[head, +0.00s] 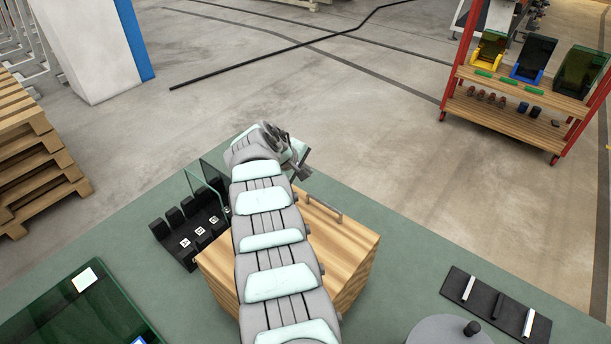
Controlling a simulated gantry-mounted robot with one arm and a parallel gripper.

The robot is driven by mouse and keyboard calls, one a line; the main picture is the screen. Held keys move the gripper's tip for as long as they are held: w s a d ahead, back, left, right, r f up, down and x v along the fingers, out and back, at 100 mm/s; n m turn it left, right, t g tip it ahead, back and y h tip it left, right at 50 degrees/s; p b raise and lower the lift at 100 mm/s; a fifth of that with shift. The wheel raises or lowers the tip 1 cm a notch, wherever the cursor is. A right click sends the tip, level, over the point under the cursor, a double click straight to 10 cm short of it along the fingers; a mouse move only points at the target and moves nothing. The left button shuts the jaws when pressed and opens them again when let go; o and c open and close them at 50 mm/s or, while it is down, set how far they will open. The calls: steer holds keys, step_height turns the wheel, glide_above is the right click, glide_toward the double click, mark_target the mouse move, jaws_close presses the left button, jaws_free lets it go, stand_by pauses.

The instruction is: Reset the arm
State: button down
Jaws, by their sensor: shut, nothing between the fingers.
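My arm reaches from the bottom middle up across the green table (390,250) in the head view. It passes over a wooden box (350,250) and hides much of it. My gripper (304,174) is small at the far end of the arm. It is above the far edge of the box or just beyond it; its exact height I cannot tell. It is shut and holds nothing.
A black rack (188,238) with a clear upright pane (207,190) stands left of the box. A dark green tray (85,310) is at front left. A grey round object (450,332) and a black holder (497,304) are at front right. The table between box and holder is clear.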

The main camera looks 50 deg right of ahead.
step_height(320, 180, up, 6)
steer(key=shift+r+p, duration=0.2)
steer(key=shift+p, duration=0.25)
